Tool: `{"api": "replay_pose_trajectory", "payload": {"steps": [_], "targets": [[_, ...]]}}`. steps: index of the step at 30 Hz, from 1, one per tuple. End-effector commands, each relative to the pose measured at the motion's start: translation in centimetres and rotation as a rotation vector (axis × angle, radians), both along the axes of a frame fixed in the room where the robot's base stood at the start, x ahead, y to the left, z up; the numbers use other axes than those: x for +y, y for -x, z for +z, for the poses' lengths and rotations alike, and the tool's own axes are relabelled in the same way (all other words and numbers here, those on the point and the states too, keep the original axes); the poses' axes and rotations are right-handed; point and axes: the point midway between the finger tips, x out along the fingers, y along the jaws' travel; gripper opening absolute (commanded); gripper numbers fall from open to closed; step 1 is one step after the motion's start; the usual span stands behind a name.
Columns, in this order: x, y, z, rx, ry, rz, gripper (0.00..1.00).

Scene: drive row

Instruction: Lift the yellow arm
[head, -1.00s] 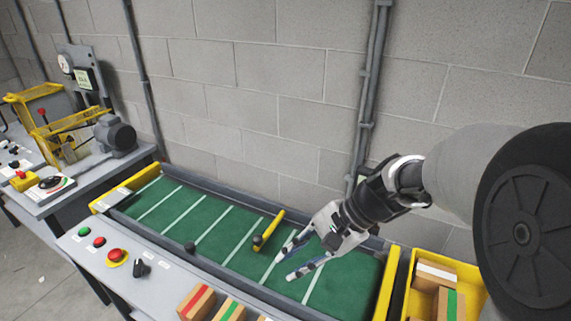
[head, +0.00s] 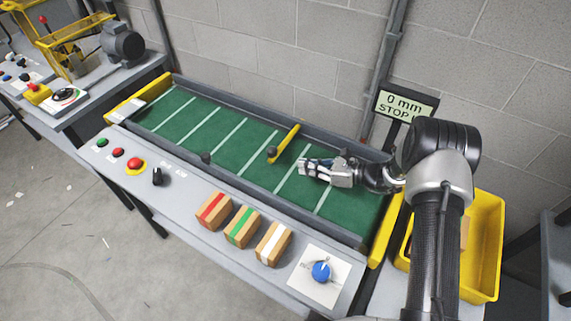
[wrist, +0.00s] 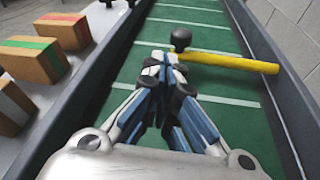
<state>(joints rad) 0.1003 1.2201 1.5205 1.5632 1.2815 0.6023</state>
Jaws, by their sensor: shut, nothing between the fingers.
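The yellow arm (head: 286,139) is a short bar lying across the right-middle of the green conveyor belt (head: 199,126). A dark round knob (head: 272,152) is at its near end. In the wrist view the yellow arm (wrist: 225,62) spans from the knob (wrist: 181,38) toward the right rail. My gripper (head: 304,167) is shut and empty, over the belt just right of the yellow arm, apart from it in the head view. In the wrist view my gripper (wrist: 164,58) has its fingertips together, close before the knob end; whether they touch it is unclear.
Boxes with red (head: 213,210), green (head: 242,226) and white (head: 272,243) stripes stand on the front ledge. Buttons (head: 135,165) and a blue dial (head: 320,271) share it. A yellow bin (head: 487,245) is at the right. A display (head: 404,104) reads "0 mm STOP".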

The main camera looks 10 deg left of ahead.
Motion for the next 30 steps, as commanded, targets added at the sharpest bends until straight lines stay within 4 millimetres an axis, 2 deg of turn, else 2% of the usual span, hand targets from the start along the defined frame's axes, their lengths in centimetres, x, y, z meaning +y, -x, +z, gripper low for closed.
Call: {"api": "replay_pose_trajectory", "payload": {"steps": [1, 3, 7, 20, 26, 30], "targets": [[-0.1, -0.2, -1.1, 0.023, -0.016, -0.023, 0.0], [-0.1, -0.4, -2.2, 0.046, -0.036, -0.048, 0.0], [-0.3, -0.7, -3.3, 0.071, -0.057, -0.078, 0.0], [-0.2, -0.8, -3.5, 0.076, -0.062, -0.086, 0.0], [1.8, -1.2, -4.1, 0.075, -0.06, -0.082, 0.0], [4.3, -1.9, -4.8, 0.075, -0.061, -0.081, 0.0]]}}
